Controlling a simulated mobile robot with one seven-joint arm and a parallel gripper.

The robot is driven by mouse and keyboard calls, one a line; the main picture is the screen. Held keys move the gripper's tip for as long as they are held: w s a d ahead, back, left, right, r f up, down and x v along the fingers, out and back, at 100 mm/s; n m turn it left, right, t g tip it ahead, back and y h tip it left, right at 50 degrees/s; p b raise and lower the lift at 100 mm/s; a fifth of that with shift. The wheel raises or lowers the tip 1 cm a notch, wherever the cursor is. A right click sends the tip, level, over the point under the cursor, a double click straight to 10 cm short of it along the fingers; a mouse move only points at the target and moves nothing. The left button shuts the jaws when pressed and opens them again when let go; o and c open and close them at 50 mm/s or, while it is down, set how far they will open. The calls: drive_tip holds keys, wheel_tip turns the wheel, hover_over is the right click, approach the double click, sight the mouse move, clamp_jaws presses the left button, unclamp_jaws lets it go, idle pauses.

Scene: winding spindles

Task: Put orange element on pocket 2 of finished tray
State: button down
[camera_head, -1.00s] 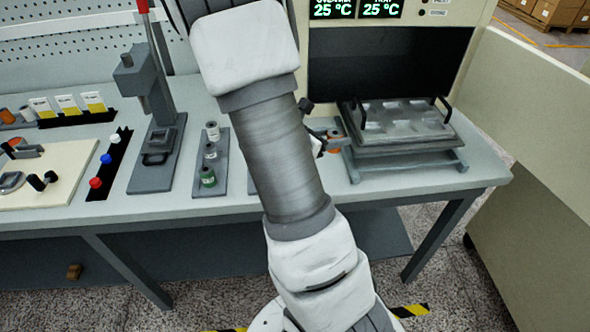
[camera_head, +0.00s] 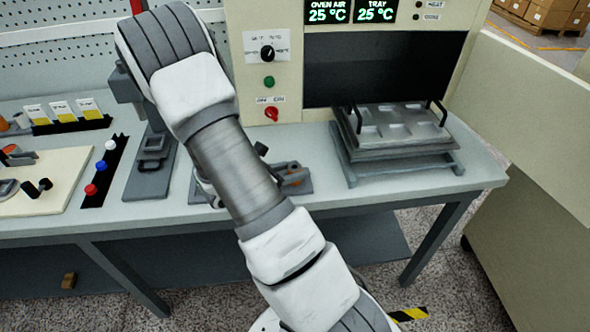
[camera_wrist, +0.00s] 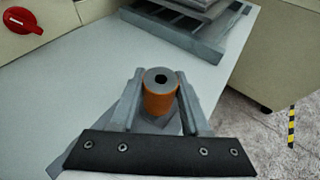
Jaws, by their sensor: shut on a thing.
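The orange element (camera_wrist: 159,100), a short cylinder with a grey top and dark centre hole, stands upright between my gripper's fingers (camera_wrist: 161,86) in the wrist view. My gripper is shut on it. In the head view a bit of the orange element (camera_head: 296,178) shows beside my gripper (camera_head: 288,173), right of my forearm. Beneath them is a flat grey tray (camera_head: 304,187), possibly the finished tray, mostly hidden by my arm and gripper. Its pockets cannot be made out, nor whether the element touches it.
The oven tray (camera_head: 400,126) with handles sits on a grey stand to the right, before the oven. The oven's control panel (camera_head: 268,75) rises behind my arm. A press (camera_head: 153,165) and a black strip with coloured knobs (camera_head: 105,170) stand left. Bare bench lies between grey tray and stand.

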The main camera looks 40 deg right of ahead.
drive_tip(key=shift+f, duration=0.2)
drive_tip(key=shift+c, duration=1.9)
unclamp_jaws()
